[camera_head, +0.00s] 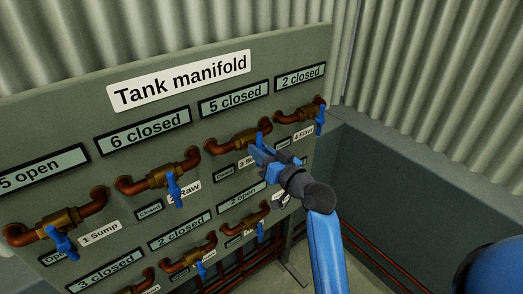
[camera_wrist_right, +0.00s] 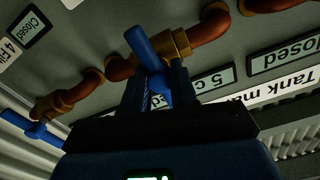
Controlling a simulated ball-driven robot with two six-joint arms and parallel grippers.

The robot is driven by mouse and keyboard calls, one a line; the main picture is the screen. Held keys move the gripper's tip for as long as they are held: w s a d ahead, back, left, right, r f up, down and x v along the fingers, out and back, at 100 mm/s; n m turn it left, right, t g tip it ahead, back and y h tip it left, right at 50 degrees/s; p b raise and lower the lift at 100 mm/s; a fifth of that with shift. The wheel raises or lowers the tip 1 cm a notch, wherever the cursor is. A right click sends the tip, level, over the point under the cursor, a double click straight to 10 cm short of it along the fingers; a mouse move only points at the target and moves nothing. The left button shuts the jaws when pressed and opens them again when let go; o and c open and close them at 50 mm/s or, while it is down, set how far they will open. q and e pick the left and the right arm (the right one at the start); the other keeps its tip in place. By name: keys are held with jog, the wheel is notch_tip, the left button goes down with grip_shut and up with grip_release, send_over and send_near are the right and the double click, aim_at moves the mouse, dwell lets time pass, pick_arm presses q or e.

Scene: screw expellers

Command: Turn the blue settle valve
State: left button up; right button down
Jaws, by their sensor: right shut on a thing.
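The blue settle valve (camera_head: 259,139) is the third in the upper row of the tank manifold panel. Its label (camera_head: 246,163) reads "3 S" and the rest is hidden behind my gripper. The display above it reads "5 closed" (camera_head: 234,97). My right gripper (camera_head: 265,158) is at this valve, shut on its blue handle. In the right wrist view the handle (camera_wrist_right: 146,47) passes between the two dark fingers (camera_wrist_right: 157,88), below a brass body on a copper pipe. My left gripper is not in view.
Beside it on the right is the "4 Filter" valve (camera_head: 320,118), with display "2 closed" (camera_head: 303,77). To the left are the Raw valve (camera_head: 174,189) and Sump valve (camera_head: 62,243). More valves sit in a lower row. A low grey wall (camera_head: 400,185) stands at the right.

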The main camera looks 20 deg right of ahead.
dwell(0.4)
jog(key=shift+c, duration=2.4)
grip_release()
jog(key=shift+w+f, duration=0.1)
jog(key=shift+w, duration=0.05)
jog(key=b+v, duration=0.3)
jog(key=v, duration=0.8)
jog(key=shift+b, duration=0.3)
